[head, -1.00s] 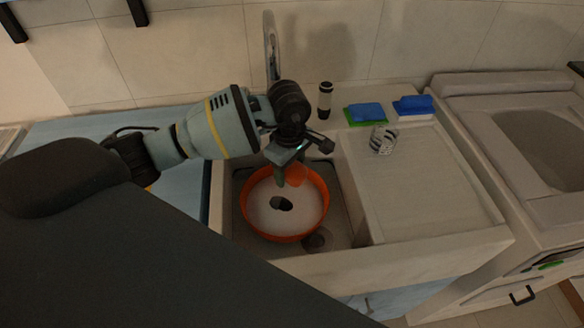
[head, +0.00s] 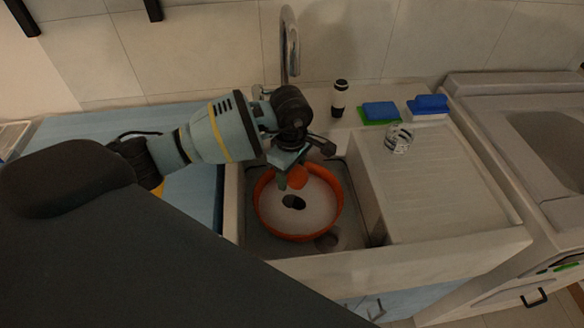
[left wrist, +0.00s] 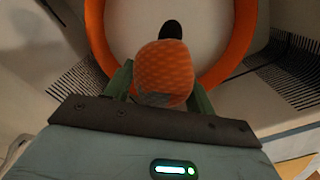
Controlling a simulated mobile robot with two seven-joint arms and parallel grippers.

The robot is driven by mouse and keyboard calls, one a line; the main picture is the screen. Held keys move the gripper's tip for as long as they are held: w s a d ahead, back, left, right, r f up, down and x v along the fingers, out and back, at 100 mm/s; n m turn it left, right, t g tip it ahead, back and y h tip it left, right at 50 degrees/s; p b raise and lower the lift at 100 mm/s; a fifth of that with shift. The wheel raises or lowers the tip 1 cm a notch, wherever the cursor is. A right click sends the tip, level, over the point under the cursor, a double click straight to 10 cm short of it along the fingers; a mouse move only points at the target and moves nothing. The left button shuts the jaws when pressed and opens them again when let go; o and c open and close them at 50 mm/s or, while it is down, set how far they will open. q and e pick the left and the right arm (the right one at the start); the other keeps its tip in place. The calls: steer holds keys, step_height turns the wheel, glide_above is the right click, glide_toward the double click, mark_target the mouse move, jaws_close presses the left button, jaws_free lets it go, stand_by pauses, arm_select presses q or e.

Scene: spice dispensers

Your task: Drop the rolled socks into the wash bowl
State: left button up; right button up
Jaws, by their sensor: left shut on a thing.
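The wash bowl (head: 263,213) is orange with a pale inside and sits in the sink. A dark oval spot shows on its bottom. My left gripper (head: 290,178) points down over the back part of the bowl. It is shut on the rolled socks (head: 299,177), an orange textured bundle. In the left wrist view the rolled socks (left wrist: 165,72) sit between the green fingers of the left gripper (left wrist: 160,88), with the bowl's orange rim (left wrist: 238,45) around and beyond them. How high the socks are above the bowl's bottom is hard to tell. My right gripper is not in view.
A faucet (head: 289,45) rises behind the sink. A black and white bottle (head: 339,98), blue and green sponges (head: 380,112) and a patterned glass (head: 398,139) stand at the back. The ribbed drainboard (head: 435,185) right of the sink is mostly clear.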

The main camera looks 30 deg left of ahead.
mark_target(291, 184)
arm_select(q)
step_height(291, 184, down, 4)
steer(key=shift+r+b, duration=0.25)
steer(key=shift+b, duration=0.45)
steer(key=shift+f, duration=0.35)
steer(key=shift+f+b, duration=0.2)
steer(key=shift+b, duration=0.1)
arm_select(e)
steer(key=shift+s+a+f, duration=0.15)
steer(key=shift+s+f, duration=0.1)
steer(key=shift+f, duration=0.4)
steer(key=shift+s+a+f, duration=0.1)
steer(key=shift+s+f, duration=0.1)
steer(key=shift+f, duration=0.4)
arm_select(q)
steer(key=o, duration=1)
steer(key=shift+o, duration=0.3)
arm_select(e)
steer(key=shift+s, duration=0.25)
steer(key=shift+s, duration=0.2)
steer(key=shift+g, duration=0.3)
